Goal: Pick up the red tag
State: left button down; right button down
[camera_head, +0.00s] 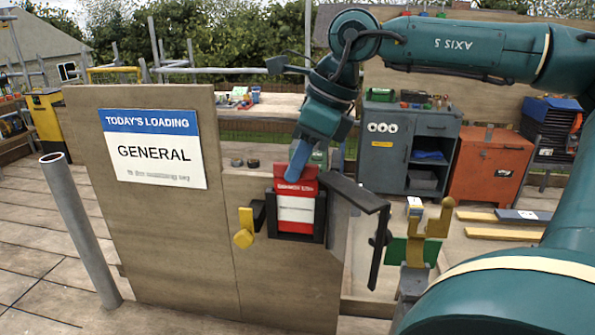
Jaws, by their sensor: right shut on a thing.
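The red tag (296,187) is in the middle of the view, at a black-framed holder (270,222) on a wooden board. It is red at the top, with a white part and a red strip below. I cannot tell whether these are one piece. My right gripper (295,172) reaches down from above, with its blue finger against the tag's upper red part. It is shut on the red tag, whose top edge is partly hidden by the finger. The tag still stands at the holder's frame. My left gripper is not in view.
The wooden board (190,250) bears a "GENERAL" sign (153,148). A post with yellow and green parts (413,250) stands further right. A grey pole (80,230) leans at left.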

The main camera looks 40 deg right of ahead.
notch_tip(320, 180, up, 17)
jog(key=shift+r+p, duration=0.15)
jog(key=shift+p, duration=0.3)
dwell(1.5)
